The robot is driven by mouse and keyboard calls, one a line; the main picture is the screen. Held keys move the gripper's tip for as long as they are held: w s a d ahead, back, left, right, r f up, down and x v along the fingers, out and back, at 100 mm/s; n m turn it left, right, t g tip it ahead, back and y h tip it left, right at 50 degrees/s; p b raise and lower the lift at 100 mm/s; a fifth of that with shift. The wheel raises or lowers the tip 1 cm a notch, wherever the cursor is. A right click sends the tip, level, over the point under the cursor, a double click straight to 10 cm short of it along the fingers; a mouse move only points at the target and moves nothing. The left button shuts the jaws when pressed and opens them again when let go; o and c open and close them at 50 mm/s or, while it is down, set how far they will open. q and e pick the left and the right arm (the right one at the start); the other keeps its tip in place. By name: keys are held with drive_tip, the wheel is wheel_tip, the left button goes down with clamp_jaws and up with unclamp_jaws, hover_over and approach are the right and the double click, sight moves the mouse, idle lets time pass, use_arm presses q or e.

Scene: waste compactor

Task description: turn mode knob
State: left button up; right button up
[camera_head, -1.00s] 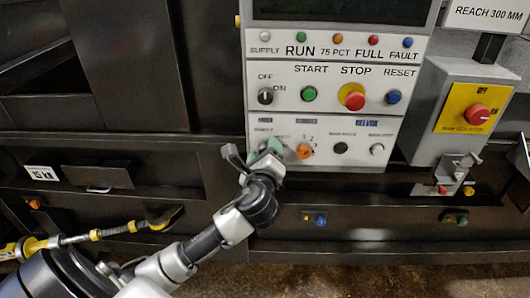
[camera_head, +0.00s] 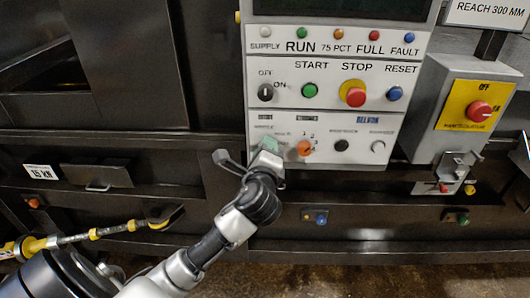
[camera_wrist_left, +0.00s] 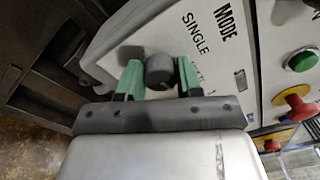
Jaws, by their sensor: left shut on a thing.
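The mode knob (camera_wrist_left: 159,71) is a small dark round knob on the white control panel, below the printed words MODE and SINGLE in the left wrist view. My left gripper (camera_wrist_left: 160,78) has its green fingers on both sides of the knob and is shut on it. In the head view my left gripper (camera_head: 268,153) is at the lower left of the white panel (camera_head: 330,125), and it hides the knob there. My right gripper is not in view.
An orange selector (camera_head: 304,148) sits close to the right of my gripper. The red stop button (camera_head: 355,96), green start button (camera_head: 309,90) and off/on switch (camera_head: 265,92) are above. A grey isolator box (camera_head: 465,110) stands out at the right.

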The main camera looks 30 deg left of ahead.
use_arm(q)
drive_tip(key=n+b, duration=0.1)
drive_tip(key=n, duration=0.4)
drive_tip(key=shift+f+n, duration=0.1)
drive_tip(key=shift+n, duration=0.2)
drive_tip(key=shift+b, duration=0.3)
drive_tip(key=o, duration=0.9)
drive_tip(key=b+v, duration=0.3)
drive_tip(key=v, duration=0.7)
drive_tip(key=shift+s+d, duration=0.25)
drive_tip(key=shift+s, duration=0.1)
